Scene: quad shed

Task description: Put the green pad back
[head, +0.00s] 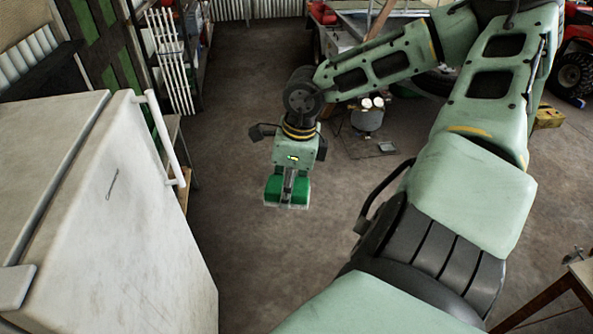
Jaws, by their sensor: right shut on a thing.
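The green pad (273,190) shows in the middle of the head view, with green on both sides of my gripper's grey fingers and a pale lower edge. My right gripper (288,187) comes in on the arm from the upper right and points down. It is shut on the green pad and holds it over the bare floor, apart from other things. The fingers hide the middle of the pad. My left gripper is not in view.
A white fridge-like cabinet (140,215) with a white handle (160,135) fills the left. Shelving and white bars (170,65) stand behind it. A wooden table or stool (575,280) is at lower right. A red vehicle (575,65) is at upper right. The central floor (250,85) is clear.

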